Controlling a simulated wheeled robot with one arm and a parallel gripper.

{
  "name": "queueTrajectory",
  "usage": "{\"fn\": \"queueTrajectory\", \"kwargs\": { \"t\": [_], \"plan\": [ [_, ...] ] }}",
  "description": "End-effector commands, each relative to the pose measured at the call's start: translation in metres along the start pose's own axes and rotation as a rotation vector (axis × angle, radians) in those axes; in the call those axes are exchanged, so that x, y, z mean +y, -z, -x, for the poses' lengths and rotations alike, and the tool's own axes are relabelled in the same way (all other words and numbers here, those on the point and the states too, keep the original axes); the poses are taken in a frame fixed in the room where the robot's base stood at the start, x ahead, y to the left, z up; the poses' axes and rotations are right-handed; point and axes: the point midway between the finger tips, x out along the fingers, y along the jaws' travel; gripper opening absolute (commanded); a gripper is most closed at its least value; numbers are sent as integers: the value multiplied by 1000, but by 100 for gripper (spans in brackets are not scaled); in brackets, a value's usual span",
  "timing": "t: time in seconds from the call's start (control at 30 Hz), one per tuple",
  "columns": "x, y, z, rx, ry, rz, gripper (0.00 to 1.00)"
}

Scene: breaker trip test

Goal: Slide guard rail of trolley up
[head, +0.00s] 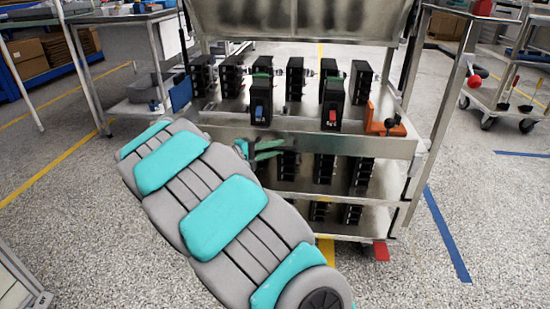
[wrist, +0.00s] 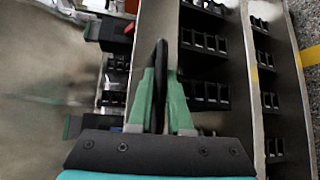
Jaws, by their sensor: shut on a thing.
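The trolley (head: 402,203) stands ahead of me in the head view, with several shelves of black breakers. Its guard rail (head: 350,145) is the plain metal strip along the front of the loaded shelf, below the breakers' bases. My gripper (head: 272,148) is at the rail's front, left of its middle. In the wrist view my gripper's green fingers (wrist: 161,108) are closed together around a thin dark handle at the rail (wrist: 158,27).
A breaker with a blue mark (head: 261,100) and one with a red mark (head: 332,104) stand at the shelf front, just above the rail. An orange item (head: 384,120) sits at the right end.

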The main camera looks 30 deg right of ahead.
Motion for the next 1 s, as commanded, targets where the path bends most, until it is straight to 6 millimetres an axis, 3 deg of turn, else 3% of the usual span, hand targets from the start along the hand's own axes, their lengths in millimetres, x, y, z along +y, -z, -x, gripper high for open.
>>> {"fn": "queueTrajectory", "kwargs": {
  "t": [0.1,0.4,0.43,0.67,1.0],
  "plan": [
    [14,-2,2,1,1,-2,0],
    [16,-2,3,2,-2,-1,0],
    [16,-2,3,2,-3,-1,21],
    [15,-2,2,2,0,0,46],
    [14,-2,8,3,0,1,47]
  ]
}}
